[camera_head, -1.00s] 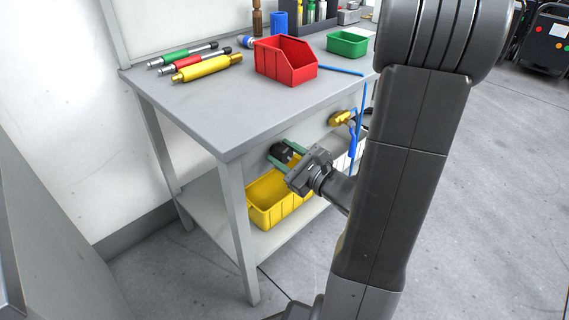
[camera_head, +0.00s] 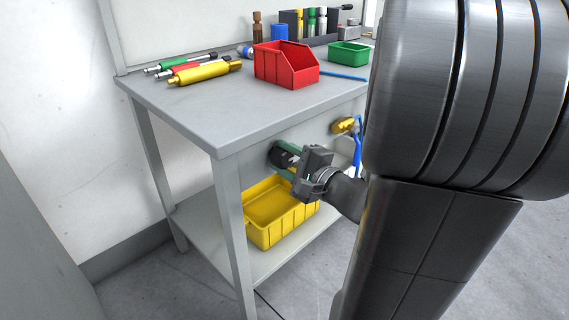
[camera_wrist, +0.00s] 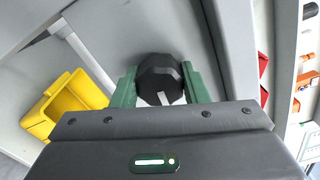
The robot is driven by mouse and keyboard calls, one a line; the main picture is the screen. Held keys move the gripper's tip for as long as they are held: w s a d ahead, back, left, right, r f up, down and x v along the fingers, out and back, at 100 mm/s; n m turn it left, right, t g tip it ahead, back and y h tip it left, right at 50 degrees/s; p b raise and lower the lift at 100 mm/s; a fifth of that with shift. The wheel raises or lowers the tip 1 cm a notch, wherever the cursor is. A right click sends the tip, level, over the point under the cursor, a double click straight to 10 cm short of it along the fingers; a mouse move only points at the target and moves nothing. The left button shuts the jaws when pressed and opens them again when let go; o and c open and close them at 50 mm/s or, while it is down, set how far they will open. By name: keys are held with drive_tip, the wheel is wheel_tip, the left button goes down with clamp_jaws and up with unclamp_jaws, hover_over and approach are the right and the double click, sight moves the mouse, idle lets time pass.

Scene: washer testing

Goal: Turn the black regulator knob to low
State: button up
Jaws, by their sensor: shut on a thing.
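The black regulator knob (camera_wrist: 160,78) sits on the grey side panel of the workbench in the wrist view. It has a faceted edge and a pale pointer mark, which lies toward the bottom of the knob in that view. My gripper (camera_wrist: 160,88) has green fingers on either side of the knob and is shut on it. In the head view my gripper (camera_head: 284,158) reaches the panel below the tabletop, and its fingers and body hide most of the knob. No scale or low label is readable around the knob.
A brass fitting (camera_head: 344,125) with a blue hose is on the same panel, right of the knob. A yellow bin (camera_head: 270,225) stands on the lower shelf beneath. The tabletop (camera_head: 215,115) holds a red bin (camera_head: 285,68), a green bin (camera_head: 348,54) and several tools.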

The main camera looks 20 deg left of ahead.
drive_tip(key=shift+f+n, duration=0.1)
drive_tip(key=shift+n, duration=0.4)
drive_tip(key=o, duration=1)
drive_tip(key=shift+c, duration=0.2)
drive_tip(key=p+v, duration=0.2)
drive_tip(key=v, duration=1.2)
drive_tip(key=shift+p, duration=0.4)
drive_tip(key=shift+a, duration=0.1)
drive_tip(key=shift+b+x, duration=1.45)
drive_tip(key=shift+x, duration=5.15)
